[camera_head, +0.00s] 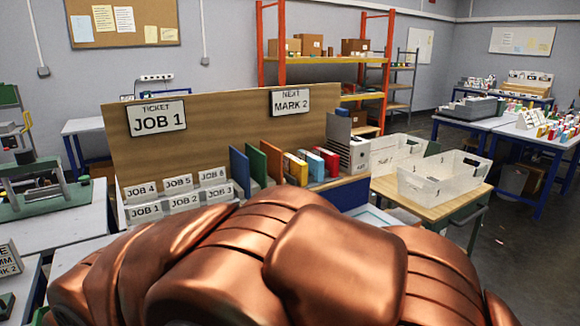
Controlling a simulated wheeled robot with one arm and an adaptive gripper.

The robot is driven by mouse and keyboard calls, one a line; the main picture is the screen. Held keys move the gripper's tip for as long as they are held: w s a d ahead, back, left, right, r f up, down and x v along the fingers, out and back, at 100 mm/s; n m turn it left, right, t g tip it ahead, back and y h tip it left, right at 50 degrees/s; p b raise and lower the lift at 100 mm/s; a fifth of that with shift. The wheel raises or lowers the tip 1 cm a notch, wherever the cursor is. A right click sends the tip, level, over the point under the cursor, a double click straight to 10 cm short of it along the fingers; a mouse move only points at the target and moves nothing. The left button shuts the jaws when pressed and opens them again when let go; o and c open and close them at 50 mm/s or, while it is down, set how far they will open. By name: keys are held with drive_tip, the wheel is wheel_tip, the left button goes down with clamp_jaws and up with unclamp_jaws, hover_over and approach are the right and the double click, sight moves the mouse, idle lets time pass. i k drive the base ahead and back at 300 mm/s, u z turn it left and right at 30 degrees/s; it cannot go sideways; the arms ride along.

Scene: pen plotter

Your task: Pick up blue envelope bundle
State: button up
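I cannot clearly make out a blue envelope bundle. Small upright items in yellow, blue and red stand in a row on the workbench; one with a blue face (313,164) might be it, but it is too small to tell. A larger thin blue upright panel (239,166) stands at the left of that row, beside a green one (256,165) and an orange one (274,161). My copper-coloured arm fills the lower middle and hides the front of the bench. My gripper is not in view.
A wooden back board (220,125) carries signs JOB 1 and MARK 2. Small job cards (184,200) stand at its left. White bins (440,178) sit on a wooden-topped table at right. An orange shelf (330,60) stands behind. Floor shows at far right.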

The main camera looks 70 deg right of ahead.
sight(317, 165)
drive_tip(key=z, duration=3.8)
drive_tip(key=i, duration=1.95)
drive_tip(key=u, duration=3.4)
drive_tip(key=i, duration=0.25)
drive_tip(key=u, duration=0.15)
